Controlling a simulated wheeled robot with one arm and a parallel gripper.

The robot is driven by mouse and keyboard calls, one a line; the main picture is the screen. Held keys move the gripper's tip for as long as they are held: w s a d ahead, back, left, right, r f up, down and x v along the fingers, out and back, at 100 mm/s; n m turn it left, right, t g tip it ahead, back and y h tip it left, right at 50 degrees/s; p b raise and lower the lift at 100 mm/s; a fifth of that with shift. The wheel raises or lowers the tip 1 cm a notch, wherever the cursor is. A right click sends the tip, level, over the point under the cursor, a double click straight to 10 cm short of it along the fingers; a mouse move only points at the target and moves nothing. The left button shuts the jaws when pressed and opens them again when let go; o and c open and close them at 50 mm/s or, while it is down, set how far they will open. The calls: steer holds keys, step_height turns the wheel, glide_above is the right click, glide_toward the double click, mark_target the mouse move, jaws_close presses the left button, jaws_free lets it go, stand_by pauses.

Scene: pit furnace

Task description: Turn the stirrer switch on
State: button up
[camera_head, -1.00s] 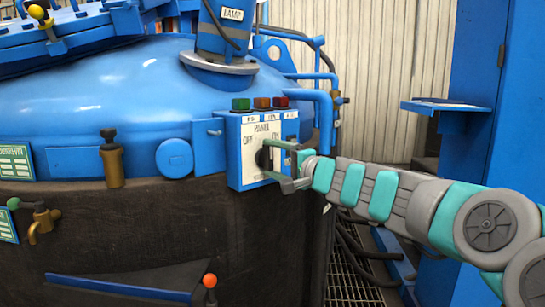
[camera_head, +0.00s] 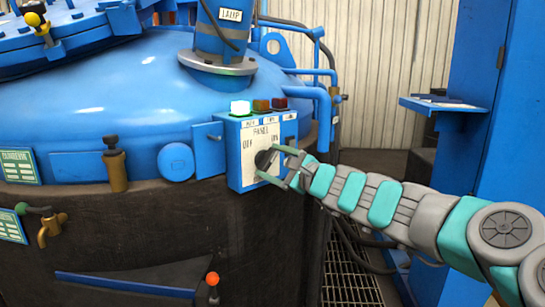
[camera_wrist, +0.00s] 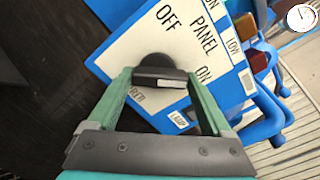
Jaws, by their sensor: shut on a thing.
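The stirrer switch is a black rotary knob (camera_head: 266,160) on the white face of a blue panel box (camera_head: 234,170), between the labels OFF and ON. My gripper (camera_head: 275,170) is shut on the knob from the right. In the wrist view the dark knob (camera_wrist: 160,78) sits between the two green fingers of my gripper (camera_wrist: 160,88), with OFF and ON printed beyond it. The knob's bar is tilted in the head view. The green lamp (camera_head: 240,107) on top of the box is lit bright; the orange lamp (camera_head: 262,105) and red lamp (camera_head: 280,103) are dark.
The large blue vessel (camera_head: 110,110) fills the left. A lamp fitting (camera_head: 220,45) stands above the panel. Blue pipes (camera_head: 318,95) run right of the box, and a blue cabinet with a shelf (camera_head: 445,103) stands at the far right. A floor grating (camera_head: 350,285) lies below.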

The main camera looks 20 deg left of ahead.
steer(key=shift+f+m, duration=0.15)
steer(key=shift+m, duration=0.15)
stand_by(0.4)
steer(key=o, duration=1.2)
steer(key=shift+c, duration=0.2)
steer(key=shift+d, duration=0.1)
steer(key=v, duration=0.7)
steer(key=shift+s+d, duration=0.25)
